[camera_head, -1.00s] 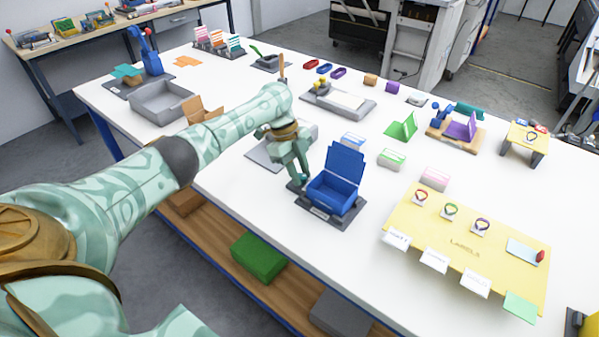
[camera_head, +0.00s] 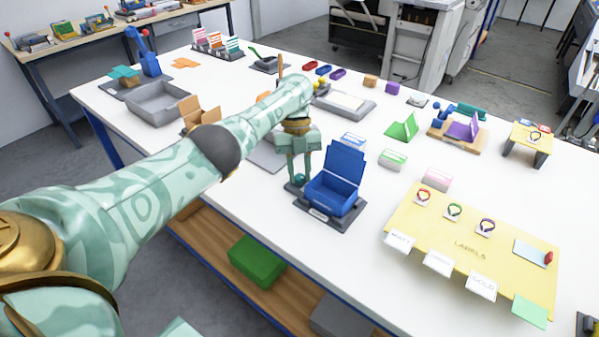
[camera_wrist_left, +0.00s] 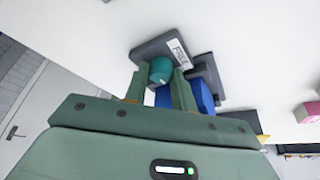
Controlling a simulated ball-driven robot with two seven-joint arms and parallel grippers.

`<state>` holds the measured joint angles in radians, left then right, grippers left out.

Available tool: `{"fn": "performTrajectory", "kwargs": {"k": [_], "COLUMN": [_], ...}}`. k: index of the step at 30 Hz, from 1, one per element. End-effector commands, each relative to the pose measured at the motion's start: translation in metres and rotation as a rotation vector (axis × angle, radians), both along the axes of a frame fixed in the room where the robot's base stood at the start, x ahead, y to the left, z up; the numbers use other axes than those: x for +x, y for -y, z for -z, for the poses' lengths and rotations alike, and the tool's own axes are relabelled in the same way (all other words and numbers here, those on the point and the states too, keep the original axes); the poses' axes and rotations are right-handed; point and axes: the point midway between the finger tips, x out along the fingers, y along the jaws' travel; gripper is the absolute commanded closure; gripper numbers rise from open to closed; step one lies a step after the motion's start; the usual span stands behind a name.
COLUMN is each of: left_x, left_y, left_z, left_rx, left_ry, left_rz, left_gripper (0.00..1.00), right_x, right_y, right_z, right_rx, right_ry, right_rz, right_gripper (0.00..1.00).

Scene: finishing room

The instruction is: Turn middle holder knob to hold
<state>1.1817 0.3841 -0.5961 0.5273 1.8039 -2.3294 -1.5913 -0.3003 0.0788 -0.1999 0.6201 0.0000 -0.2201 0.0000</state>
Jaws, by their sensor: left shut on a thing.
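The blue open-lidded holder (camera_head: 335,192) stands on a dark grey base (camera_head: 328,216) near the front edge of the white table. Its teal knob (camera_wrist_left: 162,70) sits on the base at the holder's left side in the head view. My left gripper (camera_head: 298,180) points down at the knob, with one finger on each side, and is shut on it. In the left wrist view the knob lies between the fingertips (camera_wrist_left: 161,78). A white label (camera_wrist_left: 179,54) with dark print lies on the base beside the knob; I cannot read it surely. My right gripper is out of view.
A yellow labels mat (camera_head: 430,228) with cards and coloured rings lies to the right. A flat grey plate (camera_head: 262,156) lies behind my left gripper. Small blue-topped (camera_head: 352,141) and green-topped (camera_head: 393,160) blocks stand behind the holder. A grey tray (camera_head: 160,104) is at far left.

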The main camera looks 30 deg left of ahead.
Motion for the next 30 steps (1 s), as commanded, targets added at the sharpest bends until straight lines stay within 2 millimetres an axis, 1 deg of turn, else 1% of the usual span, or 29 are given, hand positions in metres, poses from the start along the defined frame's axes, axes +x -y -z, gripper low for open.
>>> {"fn": "performTrajectory", "kwargs": {"k": [6, 17, 18, 19, 27, 30], "left_x": [0.0008, 0.0008, 0.0008, 0.0008, 0.0004, -0.0004], "left_y": [-0.0001, -0.0002, -0.0002, -0.0002, 0.0002, 0.0028], "left_z": [-0.0008, -0.0012, -0.0012, -0.0012, -0.0011, -0.0063], "left_rx": [0.001, 0.001, 0.001, 0.001, 0.001, 0.001], "left_ry": [0.002, 0.003, 0.003, 0.003, 0.002, 0.002], "left_rz": [0.029, 0.032, 0.032, 0.032, 0.031, 0.031], "left_gripper": [0.97, 0.97, 0.69, 0.65, 0.65, 0.65], "right_x": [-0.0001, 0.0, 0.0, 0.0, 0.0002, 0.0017], "right_y": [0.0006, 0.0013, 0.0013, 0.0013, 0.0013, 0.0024], "right_z": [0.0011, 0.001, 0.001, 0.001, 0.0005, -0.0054], "right_rx": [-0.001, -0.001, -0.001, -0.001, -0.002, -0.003], "right_ry": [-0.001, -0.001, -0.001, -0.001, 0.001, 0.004], "right_rz": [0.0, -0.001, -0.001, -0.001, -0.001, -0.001], "right_gripper": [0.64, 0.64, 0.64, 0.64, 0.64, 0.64]}}
